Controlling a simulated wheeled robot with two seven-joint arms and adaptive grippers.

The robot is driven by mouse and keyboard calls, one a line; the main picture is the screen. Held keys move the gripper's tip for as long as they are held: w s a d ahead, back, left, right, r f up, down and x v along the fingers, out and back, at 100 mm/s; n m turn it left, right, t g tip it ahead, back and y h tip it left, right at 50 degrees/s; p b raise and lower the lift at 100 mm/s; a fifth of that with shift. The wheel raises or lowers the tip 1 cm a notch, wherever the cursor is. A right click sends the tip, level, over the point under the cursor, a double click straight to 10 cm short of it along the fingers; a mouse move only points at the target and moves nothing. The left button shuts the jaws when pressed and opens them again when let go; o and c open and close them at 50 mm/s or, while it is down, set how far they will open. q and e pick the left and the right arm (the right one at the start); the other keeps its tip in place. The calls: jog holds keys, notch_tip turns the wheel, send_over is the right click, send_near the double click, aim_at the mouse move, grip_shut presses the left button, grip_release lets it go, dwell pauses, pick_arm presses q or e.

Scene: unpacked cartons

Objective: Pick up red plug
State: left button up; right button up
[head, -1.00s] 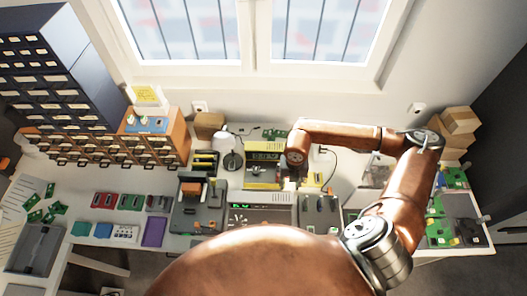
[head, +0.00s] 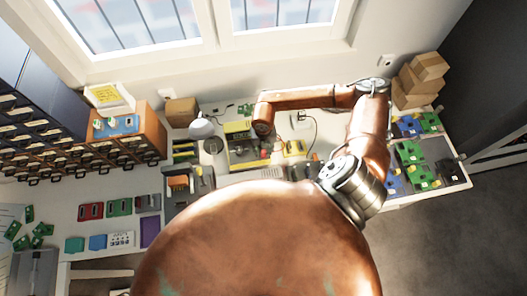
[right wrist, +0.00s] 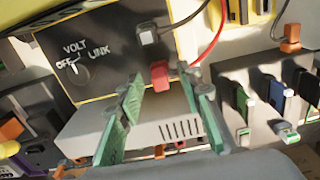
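The red plug (right wrist: 159,74) sits at the lower edge of a black panel (right wrist: 105,50) marked VOLT and OFF in the right wrist view. My right gripper (right wrist: 164,82) has its two green fingers apart, one on each side of the plug. A gap shows between the fingers, and I cannot tell whether either touches the plug. In the head view my right arm reaches over the middle of the bench, but its fingers are too small to make out. My left gripper is not in view.
A grey vented box (right wrist: 165,125) lies just below the plug. A red cable (right wrist: 207,38) curves past on the right. A dark rack with coloured connectors (right wrist: 248,103) stands farther right. In the head view, drawer cabinets (head: 75,155) fill the left and cartons (head: 415,85) the right.

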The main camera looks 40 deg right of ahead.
jog(key=shift+f, duration=0.3)
jog(key=shift+c, duration=0.5)
grip_shut()
jog(key=shift+r, duration=0.15)
